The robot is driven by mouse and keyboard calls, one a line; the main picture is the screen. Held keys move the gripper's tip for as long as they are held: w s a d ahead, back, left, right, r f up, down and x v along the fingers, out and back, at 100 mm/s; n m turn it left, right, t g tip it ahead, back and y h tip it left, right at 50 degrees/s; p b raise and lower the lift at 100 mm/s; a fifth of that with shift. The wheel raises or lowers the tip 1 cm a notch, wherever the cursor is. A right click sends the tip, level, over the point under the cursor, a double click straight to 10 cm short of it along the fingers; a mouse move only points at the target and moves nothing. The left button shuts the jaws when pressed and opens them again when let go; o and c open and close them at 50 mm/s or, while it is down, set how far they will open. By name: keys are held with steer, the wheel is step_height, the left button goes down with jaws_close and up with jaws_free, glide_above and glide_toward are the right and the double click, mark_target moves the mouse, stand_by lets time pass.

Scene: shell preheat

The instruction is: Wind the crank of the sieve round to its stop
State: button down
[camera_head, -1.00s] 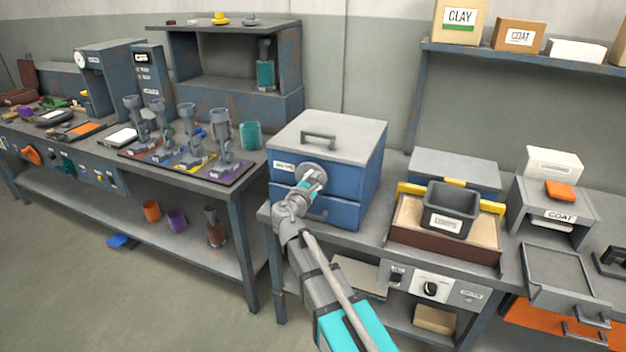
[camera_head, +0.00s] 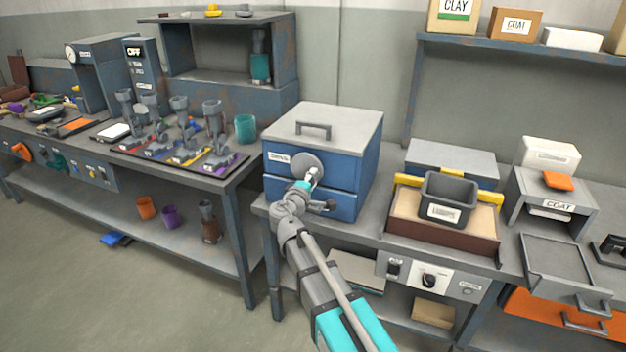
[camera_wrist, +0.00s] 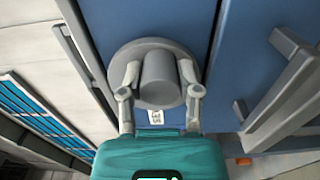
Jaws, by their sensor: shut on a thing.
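The sieve is a blue cabinet (camera_head: 315,140) with a grey top and a small white label on its front. Its crank is a round grey disc (camera_head: 304,162) on that front, with a thick grey knob standing out from it. In the wrist view the knob (camera_wrist: 160,78) is between my fingers, with the disc (camera_wrist: 125,57) behind it. My gripper (camera_wrist: 160,90) is shut on the knob, one finger on each side. In the head view my gripper (camera_head: 313,178) is at the disc's lower right, and my wrist hides part of the lower front.
A lower handle (camera_wrist: 285,90) stands out from the cabinet front near my gripper. To the right are a sand tray (camera_head: 440,236) holding a dark bin (camera_head: 447,200). To the left is a bench (camera_head: 245,170) with grey holders, across a narrow gap.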

steer(key=m, duration=0.2)
steer(key=f+m+b, duration=0.1)
steer(key=m, duration=0.1)
steer(key=shift+a, duration=0.15)
steer(key=m, duration=0.3)
steer(key=shift+w+a+f+m+b, duration=0.2)
steer(key=shift+a+f+m+b, duration=0.1)
steer(key=shift+a+f, duration=0.1)
steer(key=m, duration=0.3)
steer(key=shift+w+a+f+m, duration=0.15)
steer(key=shift+a+f+m, duration=0.1)
steer(key=shift+a+m, duration=0.1)
steer(key=shift+w+a+m+b, duration=0.15)
steer(key=shift+a+m, duration=0.1)
steer(key=shift+m, duration=0.7)
steer(key=shift+a+m+b, duration=0.15)
steer(key=shift+a+m, duration=0.1)
steer(key=shift+m, duration=0.65)
steer(key=shift+c, duration=1.5)
jaws_free()
steer(key=shift+a, duration=0.1)
steer(key=v, duration=1.2)
